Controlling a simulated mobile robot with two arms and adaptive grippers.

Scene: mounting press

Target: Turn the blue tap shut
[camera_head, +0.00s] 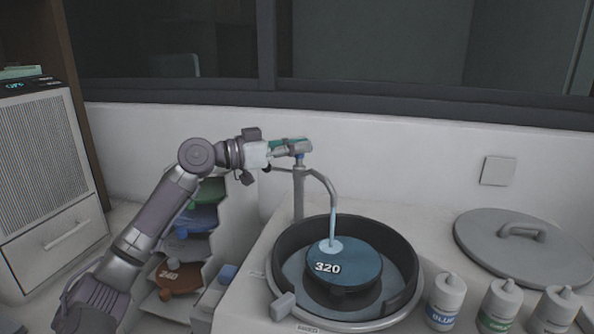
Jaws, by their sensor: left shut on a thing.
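The blue tap (299,157) shows as a small blue patch at the top of the grey tap post (298,198), just under my gripper's fingers. The spout (326,187) curves to the right and a pale stream of water (333,227) runs down from it onto the disc marked 320. My left gripper (299,147) reaches in from the left at the top of the post and is shut on the blue tap. Its fingers hide most of the tap's handle. My right gripper is not in view.
The blue disc (345,262) sits in a round dark-rimmed bowl (285,239). A grey lid (560,256) lies at right. Labelled bottles (445,298) stand at the front right. A rack of coloured discs (205,191) stands left of the tap, near my left arm.

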